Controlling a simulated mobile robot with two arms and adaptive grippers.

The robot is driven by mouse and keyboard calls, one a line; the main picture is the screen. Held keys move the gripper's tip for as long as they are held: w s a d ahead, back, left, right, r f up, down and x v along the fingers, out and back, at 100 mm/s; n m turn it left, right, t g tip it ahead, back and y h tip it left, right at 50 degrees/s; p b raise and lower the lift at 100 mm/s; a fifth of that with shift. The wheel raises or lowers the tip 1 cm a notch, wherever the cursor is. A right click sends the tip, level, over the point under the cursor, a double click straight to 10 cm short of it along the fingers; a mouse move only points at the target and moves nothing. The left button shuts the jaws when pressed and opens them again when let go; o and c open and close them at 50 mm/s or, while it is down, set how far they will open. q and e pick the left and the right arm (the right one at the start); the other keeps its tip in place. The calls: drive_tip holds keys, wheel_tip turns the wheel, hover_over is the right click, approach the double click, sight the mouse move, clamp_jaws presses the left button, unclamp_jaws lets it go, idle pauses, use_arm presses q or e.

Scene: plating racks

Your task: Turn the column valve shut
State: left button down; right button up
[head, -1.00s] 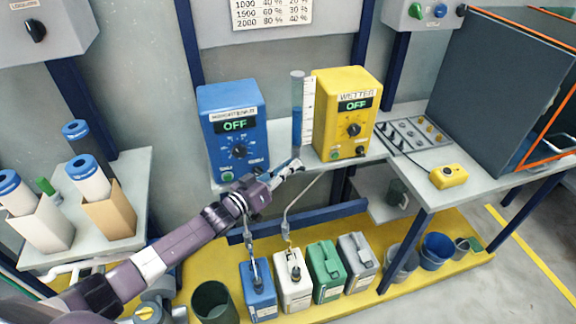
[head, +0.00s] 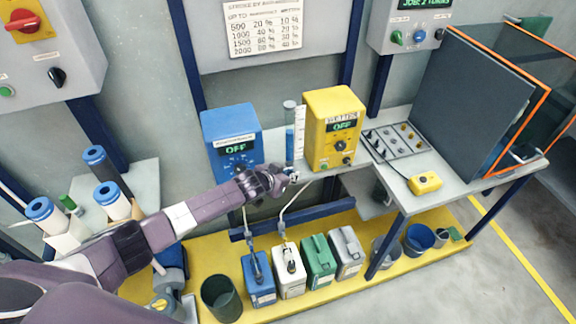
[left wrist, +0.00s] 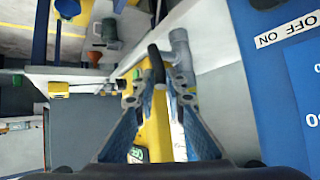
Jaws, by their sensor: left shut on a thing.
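The clear column (head: 289,142) with blue liquid stands between the blue pump box (head: 229,130) and the yellow box (head: 331,115), beside a white scale. My left gripper (head: 290,176) is at the foot of the column, in front of the bench edge. In the left wrist view my left gripper (left wrist: 158,95) has its fingers on either side of a black valve lever (left wrist: 155,62), shut on it. A grey pipe fitting (left wrist: 181,48) is right beside the lever. The lever is too small and covered to make out in the head view. My right gripper is not in view.
Blue, white, green and grey jugs (head: 319,258) stand on the yellow floor platform, with hoses rising from the blue and white ones. A yellow button box (head: 425,183) and a tray of fittings (head: 395,143) lie on the bench to the right. White filter cartridges (head: 111,199) stand at left.

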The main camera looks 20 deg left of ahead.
use_arm(q)
drive_tip(key=shift+w+d+r+m+g+y+p, duration=0.25)
drive_tip(key=shift+w+d+m+g+y+p, duration=0.1)
drive_tip(key=shift+g+y+p, duration=0.3)
drive_tip(key=shift+d+f+y, duration=0.1)
drive_tip(key=shift+y, duration=0.35)
drive_tip(key=shift+g, duration=0.25)
drive_tip(key=shift+f, duration=0.1)
drive_tip(key=c, duration=2)
unclamp_jaws()
drive_tip(key=shift+v, duration=6)
